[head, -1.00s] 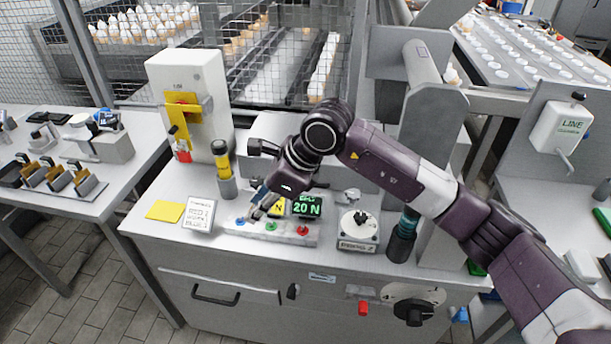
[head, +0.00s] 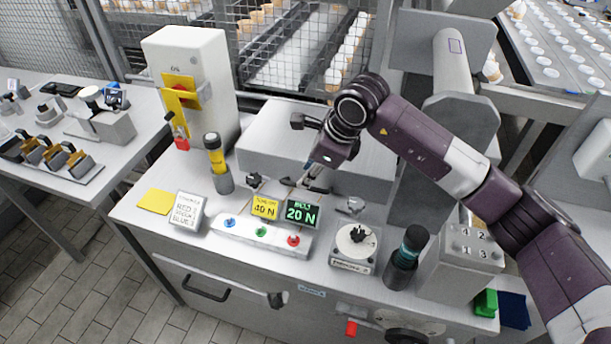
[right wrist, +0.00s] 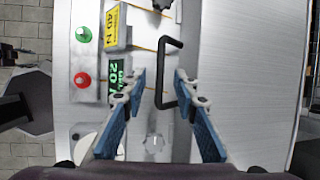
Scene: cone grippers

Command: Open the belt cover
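The belt cover seems to be the long pale grey box (head: 285,137) behind the control panel; its right part is hidden by my arm. In the right wrist view its plain surface (right wrist: 250,75) fills the right side. A black U-shaped handle (right wrist: 178,42) stands by its edge, ahead of and between my fingertips. My right gripper (head: 308,180) hangs at the front of the box, above the displays. In the right wrist view the gripper (right wrist: 160,78) is open, blue-padded fingers apart, nothing held. I cannot tell if it touches the handle. My left gripper is out of view.
Close in front are the button panel (head: 258,238), a yellow 40 N display (head: 265,207) and a green 20 N display (head: 301,213). A dial unit (head: 354,248) and dark cylinder (head: 405,258) stand right.

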